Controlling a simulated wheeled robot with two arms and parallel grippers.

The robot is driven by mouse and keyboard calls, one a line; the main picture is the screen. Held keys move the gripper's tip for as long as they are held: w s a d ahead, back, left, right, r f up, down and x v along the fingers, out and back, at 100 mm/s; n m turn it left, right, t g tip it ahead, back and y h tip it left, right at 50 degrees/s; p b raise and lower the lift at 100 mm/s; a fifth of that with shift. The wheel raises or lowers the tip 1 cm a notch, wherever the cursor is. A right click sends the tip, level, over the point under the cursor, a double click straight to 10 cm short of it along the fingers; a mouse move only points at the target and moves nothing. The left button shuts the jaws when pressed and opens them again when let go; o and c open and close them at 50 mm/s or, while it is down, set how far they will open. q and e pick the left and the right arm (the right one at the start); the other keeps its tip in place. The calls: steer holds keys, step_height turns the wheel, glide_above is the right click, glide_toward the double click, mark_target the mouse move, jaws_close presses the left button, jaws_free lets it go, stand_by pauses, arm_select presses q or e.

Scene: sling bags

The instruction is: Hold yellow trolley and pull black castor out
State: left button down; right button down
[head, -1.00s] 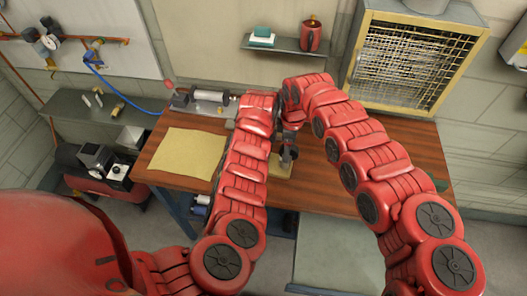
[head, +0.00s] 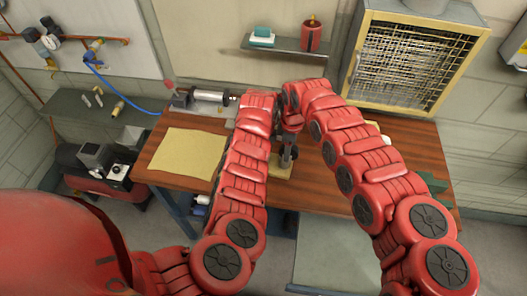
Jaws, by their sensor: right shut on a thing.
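A small pale yellow trolley (head: 281,171) rests on the wooden workbench, between my two arms. A dark castor (head: 288,158) shows at its upper side, right at the fingertips of my right gripper (head: 289,150). My right gripper points down and is shut on the black castor; the fingers are small and dark here, so the exact grip is hard to see. My left arm reaches to the left of the trolley, and its gripper is hidden behind its own links. Part of the trolley is hidden by my left arm.
The wooden workbench (head: 320,185) carries a tan sheet (head: 182,154) at left and a metal cylinder device (head: 208,100) behind it. A green object (head: 432,182) lies near the right edge. A shelf (head: 290,47) with a red canister (head: 311,36) hangs behind.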

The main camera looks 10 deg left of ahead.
steer(key=shift+r, duration=3.1)
steer(key=shift+r, duration=0.1)
steer(key=shift+r, duration=1.9)
arm_select(q)
steer(key=shift+c, duration=1.2)
jaws_free()
